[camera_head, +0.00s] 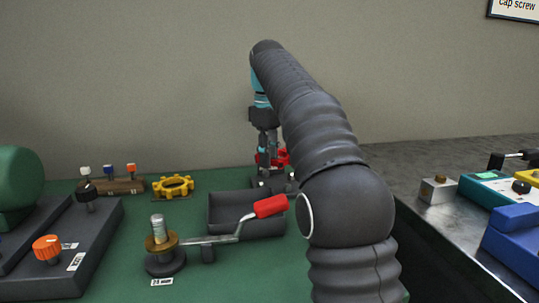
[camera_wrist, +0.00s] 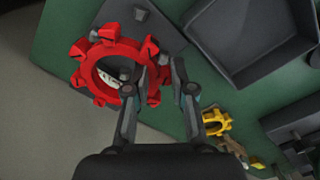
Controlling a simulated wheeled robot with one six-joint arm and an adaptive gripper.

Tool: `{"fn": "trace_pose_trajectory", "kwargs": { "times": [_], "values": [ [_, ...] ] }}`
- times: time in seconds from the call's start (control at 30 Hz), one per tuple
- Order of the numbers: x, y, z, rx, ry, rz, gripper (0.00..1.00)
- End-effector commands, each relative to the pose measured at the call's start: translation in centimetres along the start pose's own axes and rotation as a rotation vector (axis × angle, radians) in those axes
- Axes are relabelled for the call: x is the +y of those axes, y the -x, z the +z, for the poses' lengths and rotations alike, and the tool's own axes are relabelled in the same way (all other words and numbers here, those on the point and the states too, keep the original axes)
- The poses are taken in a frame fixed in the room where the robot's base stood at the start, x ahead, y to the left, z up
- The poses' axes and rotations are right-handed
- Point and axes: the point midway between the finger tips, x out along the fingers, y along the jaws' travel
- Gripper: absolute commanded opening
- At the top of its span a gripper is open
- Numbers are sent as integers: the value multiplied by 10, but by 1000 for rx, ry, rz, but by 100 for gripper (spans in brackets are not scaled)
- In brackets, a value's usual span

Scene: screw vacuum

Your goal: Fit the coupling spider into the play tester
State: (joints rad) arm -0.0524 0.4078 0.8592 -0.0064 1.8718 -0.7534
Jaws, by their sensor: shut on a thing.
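A red toothed ring, which looks like the coupling spider (camera_wrist: 85,71), is held at one side between the fingers of my gripper (camera_wrist: 160,78). In the head view the red ring (camera_head: 283,157) shows partly behind the fingers of my gripper (camera_head: 267,152), at the back of the green table. Under the ring in the wrist view is a dark grey plate (camera_wrist: 165,33) with a pale label seen through the ring's hole. It may be the play tester, but I cannot tell for sure. Whether the ring touches it is unclear.
A yellow toothed ring (camera_head: 173,186) lies on the green table, left of a dark open tray (camera_head: 225,212). A red-handled lever (camera_head: 270,206) reaches across in front of the tray. A rack with several coloured knobs (camera_head: 125,186) stands at the back left.

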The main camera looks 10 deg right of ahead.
Motion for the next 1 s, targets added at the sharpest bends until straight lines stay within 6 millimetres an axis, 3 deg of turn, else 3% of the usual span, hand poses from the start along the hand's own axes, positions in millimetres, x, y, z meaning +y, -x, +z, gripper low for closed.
{"fn": "trace_pose_trajectory", "kwargs": {
  "times": [0.5, 1.0],
  "values": [
    [1, -31, 2, 0, -3, 0, 0],
    [1, -34, 1, 0, -3, 1, 0]
  ]
}}
